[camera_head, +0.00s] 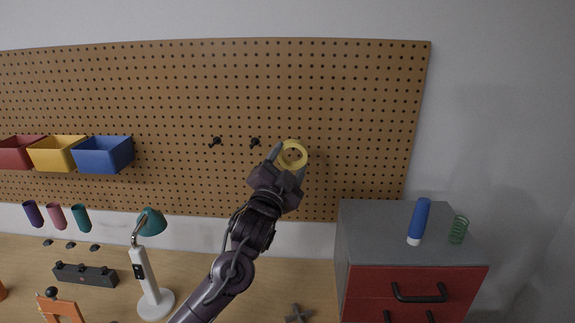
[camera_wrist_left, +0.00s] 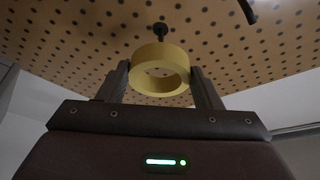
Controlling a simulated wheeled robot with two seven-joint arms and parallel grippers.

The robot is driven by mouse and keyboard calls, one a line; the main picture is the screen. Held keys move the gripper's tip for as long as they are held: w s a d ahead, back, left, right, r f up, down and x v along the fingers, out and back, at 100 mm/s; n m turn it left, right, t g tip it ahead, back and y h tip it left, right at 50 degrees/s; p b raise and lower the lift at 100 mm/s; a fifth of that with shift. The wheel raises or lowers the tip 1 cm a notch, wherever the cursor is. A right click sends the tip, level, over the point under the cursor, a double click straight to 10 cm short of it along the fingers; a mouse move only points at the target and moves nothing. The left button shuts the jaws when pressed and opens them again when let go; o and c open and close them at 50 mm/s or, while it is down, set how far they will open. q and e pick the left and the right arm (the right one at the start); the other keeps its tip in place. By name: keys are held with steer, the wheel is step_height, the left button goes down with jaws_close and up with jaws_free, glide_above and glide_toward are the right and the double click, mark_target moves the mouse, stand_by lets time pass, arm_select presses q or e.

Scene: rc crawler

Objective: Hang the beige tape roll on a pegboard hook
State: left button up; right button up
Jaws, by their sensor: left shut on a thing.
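The beige tape roll (camera_head: 292,143) looks yellowish and is held up in front of the pegboard (camera_head: 350,100). My left gripper (camera_head: 288,164) is shut on it, with one finger on each side of the ring. In the left wrist view the roll (camera_wrist_left: 160,52) sits between the fingertips, its hole partly visible. Two dark hooks stick out of the pegboard: a left hook (camera_head: 215,141) and a right hook (camera_head: 255,142). In the head view the roll appears right of both hooks, apart from them. In the wrist view one hook (camera_wrist_left: 160,30) shows just above the roll; contact cannot be told.
Red, yellow and blue bins (camera_head: 103,155) hang at the left of the board. A lamp (camera_head: 151,285) stands on the wooden bench below. A grey-topped red drawer cabinet (camera_head: 385,240) at right holds a blue bottle (camera_head: 420,220) and a green coil (camera_head: 459,230).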

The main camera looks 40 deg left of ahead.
arm_select(q)
steer(key=shift+w+a+f, duration=0.25)
steer(key=shift+w+a, duration=0.3)
steer(key=shift+w, duration=0.1)
steer(key=shift+w+a+f, duration=0.3)
steer(key=shift+w+a, duration=0.2)
steer(key=shift+w, duration=0.1)
steer(key=shift+w+a+f, duration=0.25)
steer(key=shift+w+a, duration=0.3)
steer(key=shift+w, duration=0.1)
steer(key=shift+f+b, duration=0.15)
steer(key=shift+b, duration=0.15)
steer(key=o, duration=1)
steer(key=shift+d, duration=0.1)
steer(key=shift+s+d, duration=1.25)
steer(key=shift+s, duration=0.3)
steer(key=shift+s+d, duration=1.25)
steer(key=shift+s, duration=0.3)
